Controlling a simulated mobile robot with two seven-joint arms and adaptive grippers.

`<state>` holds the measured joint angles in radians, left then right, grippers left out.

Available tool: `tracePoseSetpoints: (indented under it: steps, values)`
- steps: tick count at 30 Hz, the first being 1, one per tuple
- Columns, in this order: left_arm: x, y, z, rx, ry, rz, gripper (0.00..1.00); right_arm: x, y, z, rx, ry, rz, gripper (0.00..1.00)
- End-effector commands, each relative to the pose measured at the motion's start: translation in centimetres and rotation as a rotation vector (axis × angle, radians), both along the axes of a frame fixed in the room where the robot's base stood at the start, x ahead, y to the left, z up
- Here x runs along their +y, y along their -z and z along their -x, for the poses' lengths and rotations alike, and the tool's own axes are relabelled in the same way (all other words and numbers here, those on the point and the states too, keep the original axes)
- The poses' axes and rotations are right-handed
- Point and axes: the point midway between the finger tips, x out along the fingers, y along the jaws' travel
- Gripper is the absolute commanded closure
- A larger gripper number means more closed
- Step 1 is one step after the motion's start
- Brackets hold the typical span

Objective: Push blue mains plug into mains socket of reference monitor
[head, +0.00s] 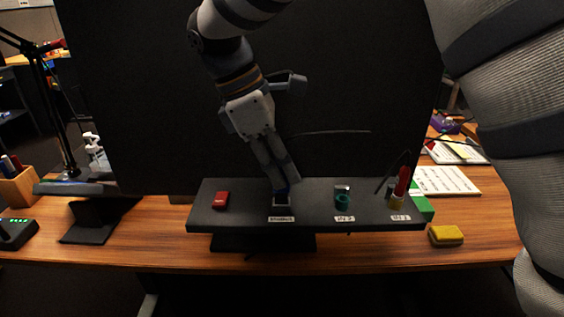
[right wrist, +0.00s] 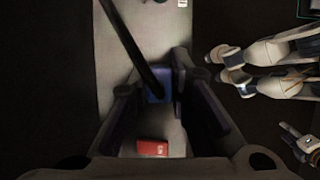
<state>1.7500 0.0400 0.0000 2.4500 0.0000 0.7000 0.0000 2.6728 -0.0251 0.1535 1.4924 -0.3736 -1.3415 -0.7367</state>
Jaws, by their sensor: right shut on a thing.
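My right gripper (head: 283,187) reaches down from above to the dark panel ledge (head: 240,190) and is shut on the blue mains plug (head: 285,195). In the right wrist view the blue plug (right wrist: 159,86) sits between the two fingers, with a black cable running up from it. The plug is at a light-edged socket (head: 281,204) above a white label (head: 281,219). The fingers and plug cover the opening, so I cannot tell how deep the plug sits. My left gripper is not seen.
On the ledge, a red block (head: 221,200) is left of the plug; a teal connector (head: 343,201) and a red-and-yellow connector (head: 401,186) are right. The large black screen (head: 150,100) rises behind. A yellow sponge (head: 446,235) lies on the wooden desk (head: 150,240).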

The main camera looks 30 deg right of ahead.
Motion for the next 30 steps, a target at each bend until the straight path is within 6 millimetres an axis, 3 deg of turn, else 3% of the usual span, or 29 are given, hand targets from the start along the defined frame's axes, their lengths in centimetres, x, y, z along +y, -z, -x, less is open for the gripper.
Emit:
tracePoseSetpoints:
  steps: [25,26,27,28,30]
  values:
    - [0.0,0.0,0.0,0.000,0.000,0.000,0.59,0.0,2.1,0.0,0.000,0.001,0.001,1.00]
    - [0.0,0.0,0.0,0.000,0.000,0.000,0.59,0.0,2.1,0.0,0.000,0.001,0.001,0.78]
    - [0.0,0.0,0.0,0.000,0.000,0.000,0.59,0.0,2.1,0.0,0.000,0.001,0.001,0.69]
    - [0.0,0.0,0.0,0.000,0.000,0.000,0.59,0.0,2.1,0.0,0.000,0.001,0.001,0.62]
    - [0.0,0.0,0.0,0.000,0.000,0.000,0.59,0.0,2.1,0.0,0.000,0.001,0.001,0.59]
